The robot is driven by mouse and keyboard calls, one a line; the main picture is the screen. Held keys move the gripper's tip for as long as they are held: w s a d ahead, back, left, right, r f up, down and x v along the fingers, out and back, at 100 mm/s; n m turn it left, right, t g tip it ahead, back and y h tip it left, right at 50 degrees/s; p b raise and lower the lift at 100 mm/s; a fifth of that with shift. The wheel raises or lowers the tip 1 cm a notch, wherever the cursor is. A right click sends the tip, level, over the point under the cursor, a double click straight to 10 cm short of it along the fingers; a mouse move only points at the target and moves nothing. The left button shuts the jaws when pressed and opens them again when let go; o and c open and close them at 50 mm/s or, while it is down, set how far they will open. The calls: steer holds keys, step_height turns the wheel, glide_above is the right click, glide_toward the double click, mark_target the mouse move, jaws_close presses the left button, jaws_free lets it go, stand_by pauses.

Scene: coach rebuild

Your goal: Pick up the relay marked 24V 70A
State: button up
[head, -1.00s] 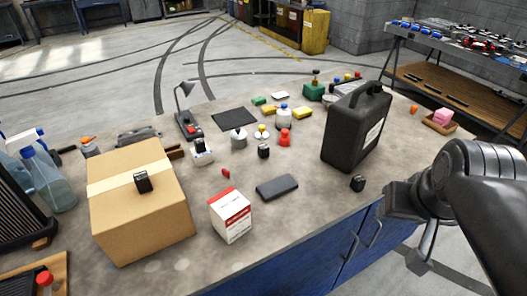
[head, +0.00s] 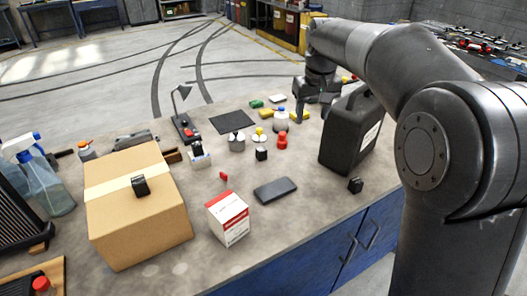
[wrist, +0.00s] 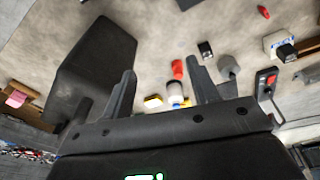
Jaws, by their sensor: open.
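Several small black blocks look like relays, but their markings are too small to read. One (head: 140,186) lies on the cardboard box, one (head: 261,154) stands mid-table, and one (head: 355,185) is near the front edge by the black canister. Another dark block (head: 197,150) sits in a white holder. The mid-table block also shows in the wrist view (wrist: 205,49).
The tall black canister (head: 347,135) stands close to my gripper and also shows in the wrist view (wrist: 92,72). The cardboard box (head: 125,230) fills the left.

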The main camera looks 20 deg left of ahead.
mark_target(262, 150)
steer(key=w+a+f+n, duration=0.1)
steer(key=w+a+f, duration=0.1)
steer(key=a+f, duration=0.2)
steer(key=w+a+f+n+g, duration=0.1)
steer(key=w+a+f, duration=0.2)
steer(key=a, duration=0.3)
steer(key=w+a+f, duration=0.2)
steer(key=a+f, duration=0.3)
steer(key=shift+w+a+f+n+g+h, duration=0.3)
steer(key=shift+w+a+f+n+g, duration=0.05)
steer(key=shift+n+g, duration=0.05)
step_height(262, 150, down, 4)
steer(key=shift+r, duration=0.1)
step_height(262, 150, down, 6)
steer(key=shift+a+f, duration=0.15)
steer(key=shift+f, duration=0.1)
steer(key=c, duration=1.1)
